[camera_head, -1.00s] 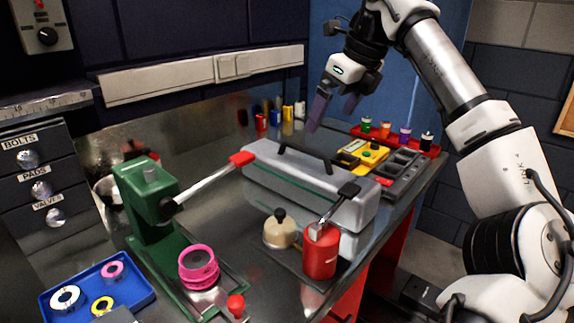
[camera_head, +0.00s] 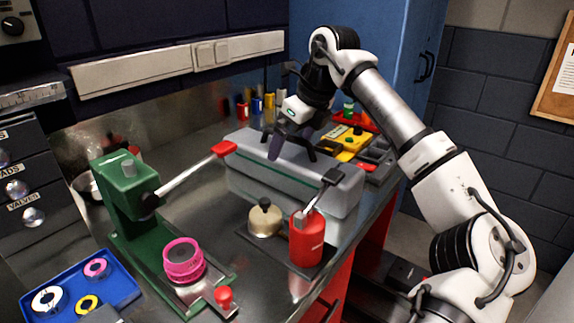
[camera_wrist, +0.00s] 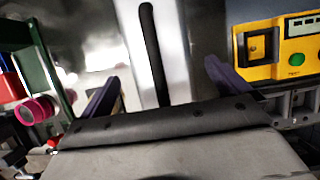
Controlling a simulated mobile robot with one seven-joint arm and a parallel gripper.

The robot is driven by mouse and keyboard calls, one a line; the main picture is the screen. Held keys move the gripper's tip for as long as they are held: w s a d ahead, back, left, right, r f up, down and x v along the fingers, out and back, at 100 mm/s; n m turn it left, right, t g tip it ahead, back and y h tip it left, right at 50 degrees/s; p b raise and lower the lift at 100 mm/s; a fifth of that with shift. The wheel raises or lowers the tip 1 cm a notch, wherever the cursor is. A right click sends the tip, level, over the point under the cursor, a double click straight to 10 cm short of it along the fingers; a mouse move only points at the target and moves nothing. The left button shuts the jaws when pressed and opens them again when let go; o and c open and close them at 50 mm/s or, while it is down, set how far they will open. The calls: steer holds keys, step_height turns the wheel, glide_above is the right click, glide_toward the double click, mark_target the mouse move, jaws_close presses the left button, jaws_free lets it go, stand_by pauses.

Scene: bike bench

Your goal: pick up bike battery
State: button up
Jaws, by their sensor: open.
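The bike battery appears to be the long grey case (camera_head: 290,184) with a thin green line and a black handle on top, lying on the metal bench. My gripper (camera_head: 291,150) is open just above its top, by the handle, with its purple fingers pointing down. In the wrist view the grey top (camera_wrist: 176,60) and the black handle (camera_wrist: 151,50) show between my two spread fingers (camera_wrist: 163,78). The handle runs lengthwise between them, and nothing is gripped. Whether a finger touches the case cannot be told.
A red bottle (camera_head: 306,240) and a beige domed pot (camera_head: 265,219) stand in front of the case. A green press (camera_head: 133,205) with a red-tipped lever reaches toward its left end. A yellow tester (camera_head: 351,143) lies behind right. A blue tray (camera_head: 120,291) is front left.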

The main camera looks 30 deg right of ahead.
steer(key=shift+x, duration=1.25)
steer(key=c, duration=1.8)
steer(key=shift+r, duration=0.3)
steer(key=shift+c, duration=1)
steer(key=shift+w, duration=0.1)
